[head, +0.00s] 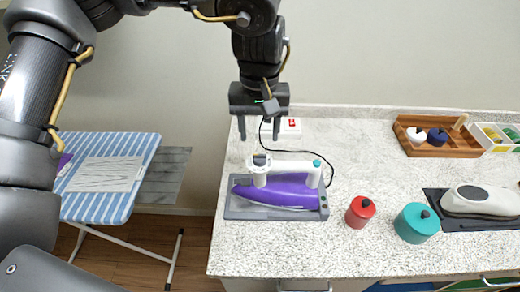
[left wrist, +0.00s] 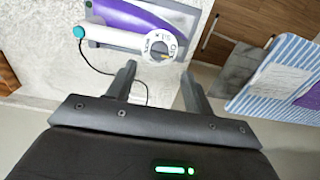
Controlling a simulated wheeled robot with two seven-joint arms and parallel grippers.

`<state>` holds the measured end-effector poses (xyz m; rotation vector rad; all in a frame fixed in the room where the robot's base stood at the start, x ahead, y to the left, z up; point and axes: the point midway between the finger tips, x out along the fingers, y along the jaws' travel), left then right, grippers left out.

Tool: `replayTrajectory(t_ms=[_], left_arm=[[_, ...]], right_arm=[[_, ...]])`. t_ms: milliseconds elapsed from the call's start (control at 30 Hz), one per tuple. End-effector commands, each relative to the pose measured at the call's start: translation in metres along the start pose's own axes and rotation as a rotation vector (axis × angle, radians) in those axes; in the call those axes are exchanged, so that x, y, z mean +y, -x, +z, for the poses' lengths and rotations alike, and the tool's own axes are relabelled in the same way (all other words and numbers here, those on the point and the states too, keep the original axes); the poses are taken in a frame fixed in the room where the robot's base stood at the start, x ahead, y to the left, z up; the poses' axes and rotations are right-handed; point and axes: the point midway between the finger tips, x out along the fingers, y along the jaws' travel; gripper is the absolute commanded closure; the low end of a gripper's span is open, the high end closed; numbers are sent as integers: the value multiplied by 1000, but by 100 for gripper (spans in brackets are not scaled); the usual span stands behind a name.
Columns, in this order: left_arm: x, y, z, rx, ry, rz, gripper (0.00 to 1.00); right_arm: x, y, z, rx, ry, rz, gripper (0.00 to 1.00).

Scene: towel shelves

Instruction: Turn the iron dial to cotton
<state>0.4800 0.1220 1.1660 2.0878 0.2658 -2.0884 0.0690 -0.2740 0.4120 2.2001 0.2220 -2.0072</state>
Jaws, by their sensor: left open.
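The iron (head: 275,194) has a purple body and a white handle and lies in a grey tray (head: 233,211) on the counter. Its white dial (head: 258,167) with a dark knob (head: 260,159) is at the left end of the handle. In the left wrist view the dial (left wrist: 148,44) has dark lettering, too small to read surely, and a small yellow mark near the knob. My left gripper (head: 259,132) is open and empty, pointing down above and behind the dial, apart from it. Its two fingers (left wrist: 158,72) also show in the left wrist view. My right gripper is not in view.
A cord runs from the iron to a white socket box with a red switch (head: 291,125). Red (head: 360,212) and teal (head: 416,223) lidded pots and another white appliance (head: 480,201) stand to the right. A wooden tray (head: 436,147) is behind. A striped ironing board (head: 134,145) stands left.

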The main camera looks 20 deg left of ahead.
Motion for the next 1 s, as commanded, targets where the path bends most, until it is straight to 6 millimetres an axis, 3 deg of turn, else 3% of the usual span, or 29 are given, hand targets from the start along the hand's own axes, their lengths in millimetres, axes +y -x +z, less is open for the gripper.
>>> replayTrajectory(t_ms=[200,400,767,1000], left_arm=[[1,-39,1,-3,-2,-1,48],[1,-62,1,-1,-3,0,48],[1,-70,0,1,-2,1,48],[1,-69,0,1,-2,1,76]], right_arm=[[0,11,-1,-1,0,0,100],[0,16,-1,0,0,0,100],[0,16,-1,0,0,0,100],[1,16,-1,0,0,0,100]])
